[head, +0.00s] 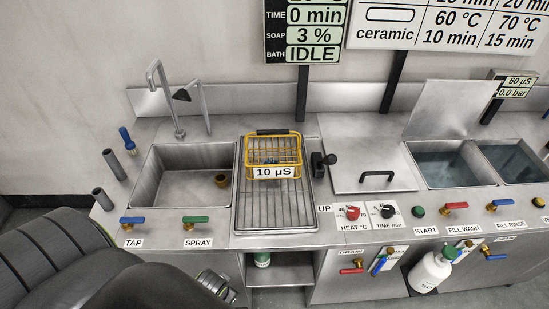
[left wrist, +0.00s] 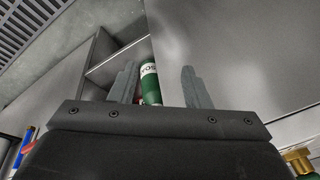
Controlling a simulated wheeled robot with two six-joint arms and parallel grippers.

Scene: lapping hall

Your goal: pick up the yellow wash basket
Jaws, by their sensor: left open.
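The yellow wash basket (head: 290,144), a wire frame with a dark handle bar on top, stands upright on the slatted drain rack (head: 272,212) in the head view. A "10 µS" label (head: 274,172) covers part of its front. My left arm reaches in at the lower left of the head view, well short of the basket. In the left wrist view my left gripper (left wrist: 159,70) is open, with its two grey fingers apart. A green soap bottle (left wrist: 151,88) shows beyond and between the fingers, apart from them. The basket is not in that view. My right gripper is not in view.
A sink (head: 165,188) with a tall tap (head: 158,85) lies left of the rack. A lidded bath (head: 370,165) and two open water-filled tanks lie to the right. Valve levers, knobs and a white bottle (head: 428,272) line the front. A shelf (head: 280,274) sits below the rack.

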